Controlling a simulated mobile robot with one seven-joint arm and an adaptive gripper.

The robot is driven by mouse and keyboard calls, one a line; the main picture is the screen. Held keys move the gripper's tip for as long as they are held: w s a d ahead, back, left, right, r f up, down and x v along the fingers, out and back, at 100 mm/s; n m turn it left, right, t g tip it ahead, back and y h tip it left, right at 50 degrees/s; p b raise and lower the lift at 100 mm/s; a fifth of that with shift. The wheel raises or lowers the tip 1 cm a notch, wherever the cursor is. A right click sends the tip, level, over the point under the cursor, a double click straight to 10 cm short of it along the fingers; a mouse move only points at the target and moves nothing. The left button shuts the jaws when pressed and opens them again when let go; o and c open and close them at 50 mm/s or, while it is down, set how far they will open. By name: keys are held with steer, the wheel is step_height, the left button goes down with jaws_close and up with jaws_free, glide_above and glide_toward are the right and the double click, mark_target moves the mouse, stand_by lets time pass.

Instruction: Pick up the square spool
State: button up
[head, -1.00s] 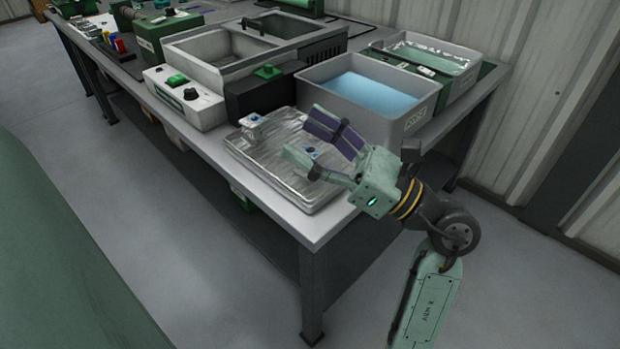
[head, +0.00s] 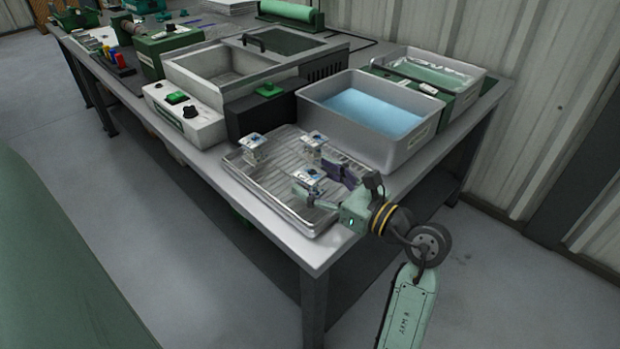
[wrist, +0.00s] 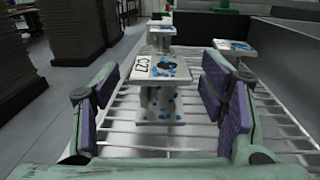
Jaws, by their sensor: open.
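Three white spools speckled with blue stand on a ribbed metal tray (head: 270,200). The nearest spool (head: 309,177) has a square top; in the wrist view this spool (wrist: 160,92) shows a dark centre hole and a "C27" label. My gripper (head: 311,182) is open and low over the tray, with one finger on each side of that spool. Gaps show between the spool and both fingers in the wrist view. A second spool (head: 252,146) stands at the tray's far left, and a third spool (head: 314,141) at its back right.
A grey bin of blue liquid (head: 370,105) stands just behind the tray. A black box with a green button (head: 265,110) and a basin unit (head: 210,75) stand at the back left. The bench's front edge is close to the tray.

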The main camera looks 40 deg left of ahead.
steer(key=shift+a, duration=1)
steer(key=c, duration=1.4)
steer(key=shift+w+r, duration=0.1)
steer(key=shift+r, duration=0.05)
